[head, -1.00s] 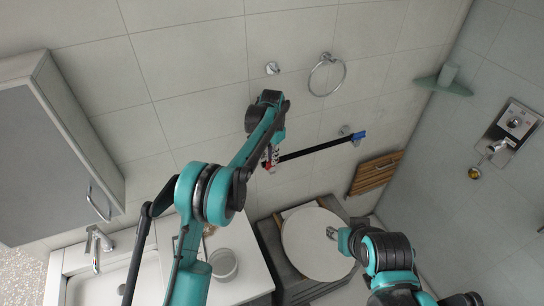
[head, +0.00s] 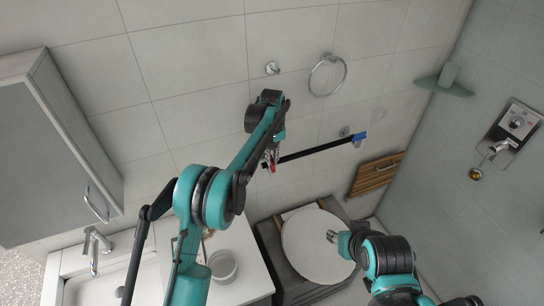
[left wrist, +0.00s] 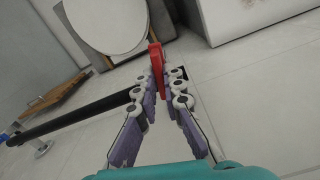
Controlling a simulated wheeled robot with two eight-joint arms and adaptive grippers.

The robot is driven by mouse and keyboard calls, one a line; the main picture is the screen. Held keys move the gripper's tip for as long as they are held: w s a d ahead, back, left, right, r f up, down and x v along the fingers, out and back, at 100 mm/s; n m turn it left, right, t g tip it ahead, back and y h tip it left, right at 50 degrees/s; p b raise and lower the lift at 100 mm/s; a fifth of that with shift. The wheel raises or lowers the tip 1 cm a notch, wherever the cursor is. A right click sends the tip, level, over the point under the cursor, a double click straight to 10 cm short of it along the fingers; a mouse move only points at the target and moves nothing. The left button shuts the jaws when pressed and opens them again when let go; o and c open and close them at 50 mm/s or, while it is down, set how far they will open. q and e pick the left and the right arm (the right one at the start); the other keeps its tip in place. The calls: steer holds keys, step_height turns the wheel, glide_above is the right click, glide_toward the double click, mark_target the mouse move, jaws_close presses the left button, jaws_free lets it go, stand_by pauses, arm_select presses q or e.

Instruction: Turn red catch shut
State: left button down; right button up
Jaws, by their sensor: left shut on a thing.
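The red catch (left wrist: 156,64) is a small red lever at the end of a black bar (left wrist: 75,118). In the left wrist view it stands between the fingertips of my left gripper (left wrist: 158,78), which is shut on it. In the head view the red catch (head: 272,169) shows as a small red spot under the left gripper (head: 270,160); the fingers hide part of it. The black bar (head: 318,149) runs from there to a blue end piece (head: 359,138) near the wall. My right gripper (head: 332,237) is in front of the toilet lid, and its jaws are too small to read.
The round toilet lid (head: 309,259) is below the bar. A wooden folded seat (head: 376,174) and a towel ring (head: 327,75) are on the wall. A cabinet (head: 60,150) and basin tap (head: 93,243) are at left, a shower valve (head: 514,123) at right.

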mark_target(272, 160)
arm_select(q)
steer(key=shift+n, duration=1.1)
arm_select(e)
steer(key=shift+f, duration=0.1)
arm_select(q)
steer(key=c, duration=1.6)
jaws_free()
steer(key=shift+c, duration=0.2)
steer(key=shift+r, duration=0.55)
step_height(272, 160, up, 11)
arm_select(e)
steer(key=shift+f, duration=0.5)
steer(key=shift+r, duration=0.1)
